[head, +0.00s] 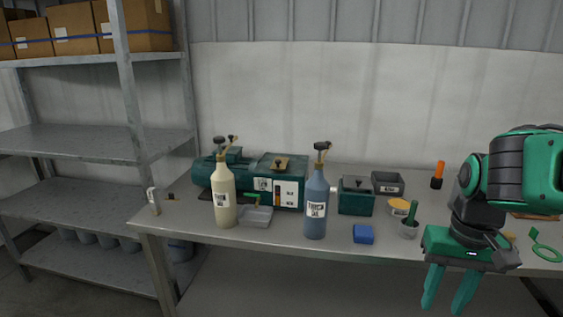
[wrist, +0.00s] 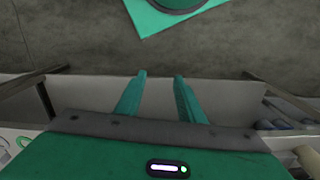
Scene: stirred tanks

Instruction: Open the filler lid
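A dark green machine (head: 250,180) with a rounded motor-like left end and a boxy right end stands at the back left of the workbench. Its front carries white labels and a narrow sight strip. A small brass-coloured lid (head: 280,163) with a dark knob lies flat on top of the boxy end and looks closed. I cannot read whether it is marked as the filler. My gripper (head: 449,288) hangs at the right, in front of the bench's edge, far from the machine. Its fingers also show in the wrist view (wrist: 160,95), apart with nothing between them.
A cream bottle (head: 224,192) and a blue bottle (head: 316,205), both with pump tops, stand before the machine. A grey tray (head: 256,216), a dark green box (head: 355,196), a blue block (head: 363,234) and a cup with a green handle (head: 409,229) also occupy the workbench (head: 190,222).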

